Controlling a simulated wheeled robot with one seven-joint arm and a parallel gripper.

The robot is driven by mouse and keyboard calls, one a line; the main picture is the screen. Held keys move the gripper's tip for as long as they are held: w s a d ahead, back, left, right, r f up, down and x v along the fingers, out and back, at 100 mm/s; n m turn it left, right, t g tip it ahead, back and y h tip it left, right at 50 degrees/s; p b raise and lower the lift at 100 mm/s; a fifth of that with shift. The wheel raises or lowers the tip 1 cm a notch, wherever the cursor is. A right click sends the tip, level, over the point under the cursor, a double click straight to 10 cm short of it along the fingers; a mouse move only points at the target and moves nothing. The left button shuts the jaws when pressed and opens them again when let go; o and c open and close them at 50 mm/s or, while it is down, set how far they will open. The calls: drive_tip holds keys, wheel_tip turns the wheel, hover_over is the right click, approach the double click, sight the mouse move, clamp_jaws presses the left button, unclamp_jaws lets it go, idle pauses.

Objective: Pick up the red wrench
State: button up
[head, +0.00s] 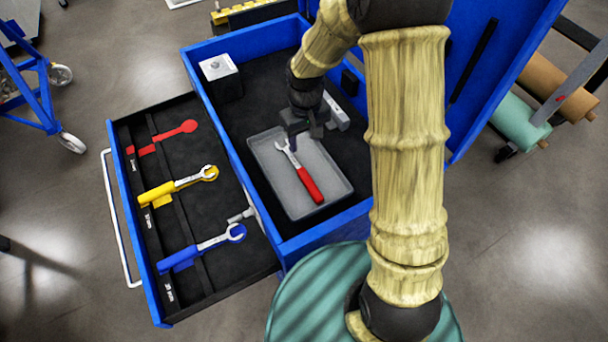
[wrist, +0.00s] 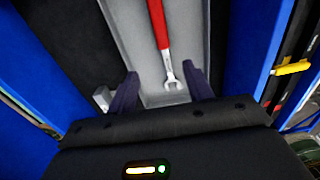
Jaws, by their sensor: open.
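The red wrench (head: 309,184) has a red handle and a silver open-ended head. It lies in a grey tray (head: 262,171) inside the blue cart. In the wrist view the red wrench (wrist: 163,38) runs from the top edge down to its silver head, which shows between my fingers. My gripper (head: 294,138) is over the far end of the tray, close to the wrench head. In the wrist view my gripper (wrist: 162,90) has its two dark fingers apart on either side of the wrench head, and nothing is held. How high the fingers are above the wrench I cannot tell.
An open drawer (head: 238,275) on the left holds a yellow wrench (head: 178,186), a blue wrench (head: 201,249) and an empty red wrench-shaped marking (head: 163,138). A white-topped block (head: 220,77) stands in the cart's far left corner. The cart's blue walls (head: 337,226) surround the tray.

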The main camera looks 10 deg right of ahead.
drive_tip(key=p, duration=0.2)
hover_over(304, 173)
drive_tip(key=f, duration=1)
drive_tip(key=shift+w+d, duration=0.15)
drive_tip(key=shift+w, duration=0.05)
drive_tip(key=shift+f+p, duration=0.15)
drive_tip(key=shift+p, duration=0.15)
drive_tip(key=shift+s+f+p, duration=0.2)
drive_tip(key=shift+f+p, duration=0.35)
drive_tip(key=shift+f, duration=0.1)
wheel_tip(304, 173, down, 3)
drive_tip(key=shift+s+f+p, duration=0.15)
drive_tip(key=shift+p, duration=0.55)
drive_tip(key=shift+a+f, duration=0.2)
clamp_jaws()
